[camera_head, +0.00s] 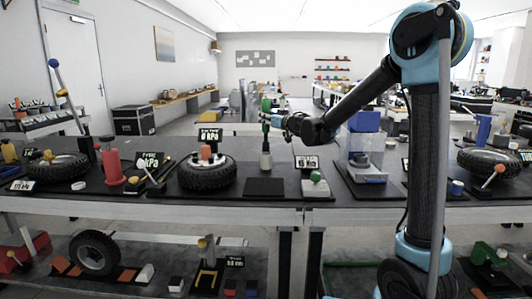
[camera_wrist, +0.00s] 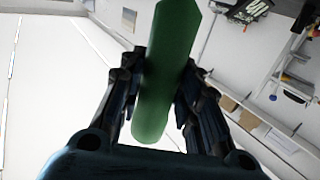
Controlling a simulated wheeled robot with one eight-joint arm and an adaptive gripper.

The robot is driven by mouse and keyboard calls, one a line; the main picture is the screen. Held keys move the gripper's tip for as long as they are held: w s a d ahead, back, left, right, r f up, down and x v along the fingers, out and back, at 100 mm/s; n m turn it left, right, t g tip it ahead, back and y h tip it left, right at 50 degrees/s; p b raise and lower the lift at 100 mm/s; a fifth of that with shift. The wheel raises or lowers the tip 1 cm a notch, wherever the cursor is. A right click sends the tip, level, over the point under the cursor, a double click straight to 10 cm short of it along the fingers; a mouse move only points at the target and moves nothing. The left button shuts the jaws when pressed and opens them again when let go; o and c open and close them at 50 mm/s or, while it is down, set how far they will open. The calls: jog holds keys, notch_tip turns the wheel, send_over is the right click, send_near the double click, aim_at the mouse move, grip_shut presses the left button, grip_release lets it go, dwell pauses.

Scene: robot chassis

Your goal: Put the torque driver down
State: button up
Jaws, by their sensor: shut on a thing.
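The torque driver has a green handle (camera_head: 266,106) and stands roughly upright above the workbench in the head view. My gripper (camera_head: 272,121) reaches in from the right and is shut on the handle. In the wrist view the green handle (camera_wrist: 166,75) lies between the two dark fingers of my gripper (camera_wrist: 160,95). A black square pad (camera_head: 264,187) lies below, near the bench's front edge.
A wheel with a tyre (camera_head: 207,177) lies left of the pad. A small block with a green knob (camera_head: 316,186) and a blue-topped clear container (camera_head: 364,150) stand to the right. A red bottle-shaped thing (camera_head: 112,165) stands further left. The black pad is bare.

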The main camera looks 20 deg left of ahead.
aim_at(267, 142)
jog(key=shift+f, duration=4.1)
jog(key=o, duration=1.2)
jog(key=shift+d, duration=0.1)
jog(key=v, duration=1.2)
